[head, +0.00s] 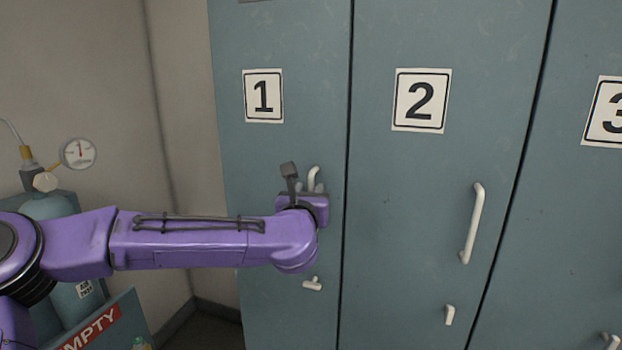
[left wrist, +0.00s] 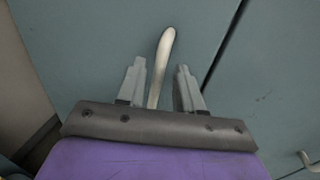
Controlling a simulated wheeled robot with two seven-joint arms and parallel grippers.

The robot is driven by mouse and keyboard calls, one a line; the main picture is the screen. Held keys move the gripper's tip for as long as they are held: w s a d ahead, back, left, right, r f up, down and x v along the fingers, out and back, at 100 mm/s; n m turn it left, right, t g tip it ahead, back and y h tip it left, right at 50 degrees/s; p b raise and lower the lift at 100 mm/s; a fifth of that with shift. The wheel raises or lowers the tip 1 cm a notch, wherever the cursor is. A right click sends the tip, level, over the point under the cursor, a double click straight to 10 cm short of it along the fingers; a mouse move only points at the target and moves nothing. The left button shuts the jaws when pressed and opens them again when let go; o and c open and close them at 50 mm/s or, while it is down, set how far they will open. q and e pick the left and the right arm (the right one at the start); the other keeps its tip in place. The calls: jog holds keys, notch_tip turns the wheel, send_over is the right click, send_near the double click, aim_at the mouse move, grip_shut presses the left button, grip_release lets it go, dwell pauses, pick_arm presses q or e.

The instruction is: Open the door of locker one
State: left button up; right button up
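The door of locker one (head: 285,145) is a blue-grey panel with a "1" label (head: 263,96), and it looks closed. Its pale handle (head: 313,178) shows just above my left gripper in the head view; the arm hides its lower part. My left gripper (head: 303,178) is at the handle. In the left wrist view, the two fingers (left wrist: 158,85) stand apart, with the handle (left wrist: 164,55) between them and a gap on each side. A small pale latch (head: 312,284) sits lower on the door. My right gripper is in neither view.
Locker two (head: 420,200), with its own handle (head: 472,223) and latch (head: 449,314), stands to the right, then locker three (head: 577,230). A gas cylinder (head: 50,207) with a gauge (head: 78,153) and an "EMPTY" sign (head: 92,330) are at left.

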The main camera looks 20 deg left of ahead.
aim_at(310, 188)
pick_arm(q)
jog(key=shift+w+a+p, duration=0.15)
jog(key=shift+w+p, duration=0.1)
jog(key=shift+w, duration=0.55)
jog(key=shift+w+a+p, duration=0.15)
jog(key=shift+w+p, duration=0.05)
jog(key=shift+w, duration=0.6)
grip_shut()
jog(key=shift+s, duration=0.15)
